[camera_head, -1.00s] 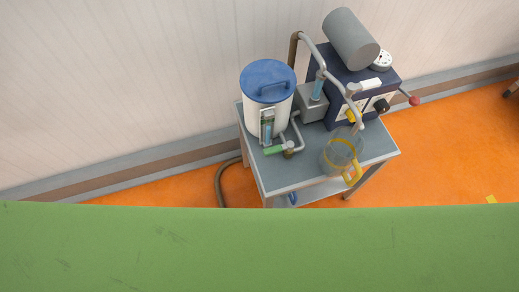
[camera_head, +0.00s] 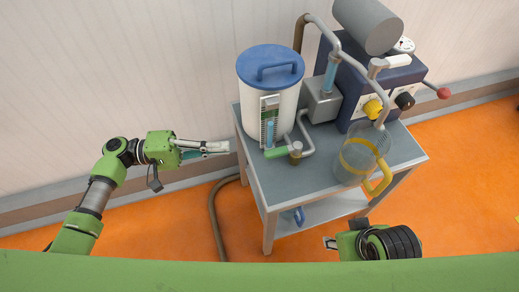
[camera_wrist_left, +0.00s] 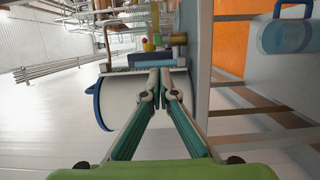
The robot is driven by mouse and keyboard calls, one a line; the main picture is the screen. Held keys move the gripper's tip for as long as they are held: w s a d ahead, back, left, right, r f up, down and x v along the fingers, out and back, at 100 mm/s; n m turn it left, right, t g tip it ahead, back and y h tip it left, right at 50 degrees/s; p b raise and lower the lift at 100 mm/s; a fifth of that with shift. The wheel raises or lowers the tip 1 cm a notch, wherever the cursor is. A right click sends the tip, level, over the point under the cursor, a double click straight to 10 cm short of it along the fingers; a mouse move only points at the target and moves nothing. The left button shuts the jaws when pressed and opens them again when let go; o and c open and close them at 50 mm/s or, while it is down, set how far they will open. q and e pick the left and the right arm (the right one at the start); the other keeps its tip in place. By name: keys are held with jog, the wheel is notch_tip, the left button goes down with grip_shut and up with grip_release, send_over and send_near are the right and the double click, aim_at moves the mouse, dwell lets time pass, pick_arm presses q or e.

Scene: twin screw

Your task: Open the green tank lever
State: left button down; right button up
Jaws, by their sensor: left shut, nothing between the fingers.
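The white tank (camera_head: 265,105) with a blue lid (camera_head: 270,64) stands at the left of the small table in the head view. Its green lever (camera_head: 276,153) sticks out leftward from a brass-coloured valve (camera_head: 295,153) low in front of the tank. My left gripper (camera_head: 228,147) is left of the table, shut and empty, pointing right toward the tank and apart from the lever.
A clear pitcher with a yellow handle (camera_head: 378,182) stands at the table's front right. Behind it is a dark blue machine (camera_head: 362,85) with a grey cylinder, pipes and knobs. A brown hose (camera_head: 214,215) runs down the table's left side. The orange floor (camera_head: 160,225) is free at left.

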pick_arm(q)
jog(key=shift+d, duration=0.15)
send_near(283, 153)
jog(key=w+d, duration=0.1)
jog(key=d, duration=0.1)
jog(key=w+d+f, duration=0.1)
jog(key=w+d, duration=0.1)
jog(key=shift+w+d, duration=0.2)
jog(key=shift+s, duration=0.1)
dwell(0.4)
